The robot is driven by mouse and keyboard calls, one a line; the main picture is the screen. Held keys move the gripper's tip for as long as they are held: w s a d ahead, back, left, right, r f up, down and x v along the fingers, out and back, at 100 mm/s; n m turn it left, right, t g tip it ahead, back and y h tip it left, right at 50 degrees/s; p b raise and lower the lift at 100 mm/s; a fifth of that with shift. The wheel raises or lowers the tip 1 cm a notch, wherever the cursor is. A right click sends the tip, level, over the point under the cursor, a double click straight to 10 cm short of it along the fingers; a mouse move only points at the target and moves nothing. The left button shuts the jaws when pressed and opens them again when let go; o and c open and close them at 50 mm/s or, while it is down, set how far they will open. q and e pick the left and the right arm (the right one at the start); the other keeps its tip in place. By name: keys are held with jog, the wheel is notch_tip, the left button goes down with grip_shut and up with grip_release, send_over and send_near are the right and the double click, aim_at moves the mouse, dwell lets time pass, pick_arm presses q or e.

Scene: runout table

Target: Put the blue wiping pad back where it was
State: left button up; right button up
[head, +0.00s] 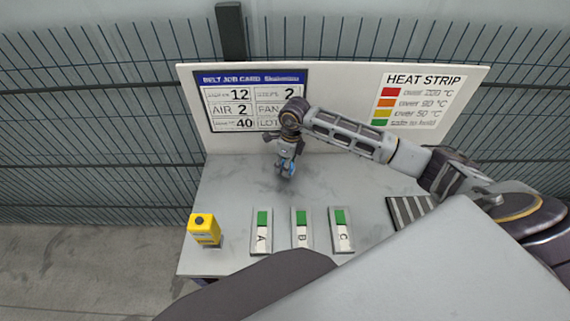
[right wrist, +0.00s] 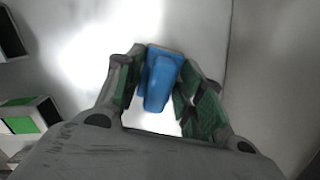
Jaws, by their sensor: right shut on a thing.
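The blue wiping pad (right wrist: 160,82) shows in the right wrist view between the fingers of my right gripper (right wrist: 160,95), which is shut on it. In the head view my right gripper (head: 285,168) is over the back middle of the grey table (head: 235,185), in front of the job card board. Only a small bit of the blue pad (head: 288,171) shows there. I cannot tell whether the pad touches the table. Dark smudges mark the table near the gripper. My left gripper is not in view.
Three blocks marked A (head: 262,238), B (head: 301,238) and C (head: 341,238) with green strips stand along the front. A yellow box (head: 204,229) stands at the front left. A striped dark panel (head: 407,212) lies at right. A sign board (head: 340,90) borders the back.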

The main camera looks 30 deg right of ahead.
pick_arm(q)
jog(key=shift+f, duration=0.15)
pick_arm(e)
jog(key=shift+f, duration=0.15)
jog(key=o, duration=1)
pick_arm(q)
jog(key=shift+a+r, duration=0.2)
pick_arm(e)
jog(key=shift+r, duration=0.2)
jog(key=shift+d+r, duration=0.1)
jog(key=shift+r, duration=0.25)
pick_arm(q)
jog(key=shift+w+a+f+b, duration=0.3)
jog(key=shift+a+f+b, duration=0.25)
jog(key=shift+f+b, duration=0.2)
pick_arm(e)
jog(key=r, duration=0.7)
jog(key=s+d+r, duration=0.1)
jog(key=r, duration=0.3)
